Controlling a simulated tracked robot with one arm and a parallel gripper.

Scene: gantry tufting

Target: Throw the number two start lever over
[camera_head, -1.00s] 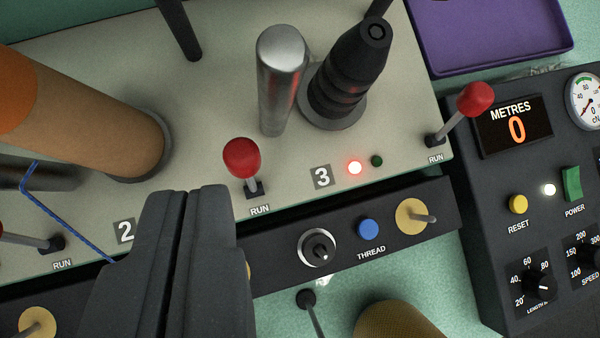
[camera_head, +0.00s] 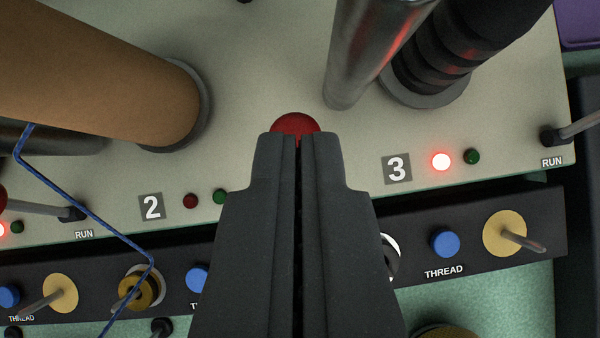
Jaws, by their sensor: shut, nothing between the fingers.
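The number two start lever's red knob (camera_head: 296,124) shows just beyond my fingertips. Its stem, slot and RUN mark are hidden behind my gripper. My gripper (camera_head: 300,142) is shut and empty, its tips over the near side of the knob; I cannot tell whether they touch it. The number 2 plate (camera_head: 151,207) is to the left on the pale deck (camera_head: 270,70). Its red lamp (camera_head: 190,201) and green lamp (camera_head: 220,196) both look unlit.
The number 3 plate (camera_head: 397,168) has a lit red lamp (camera_head: 441,162). A lever (camera_head: 580,127) stands at the right edge, another (camera_head: 35,209) at the left. A brown cone (camera_head: 110,90), a blue yarn (camera_head: 85,210) and a metal post (camera_head: 365,50) are near.

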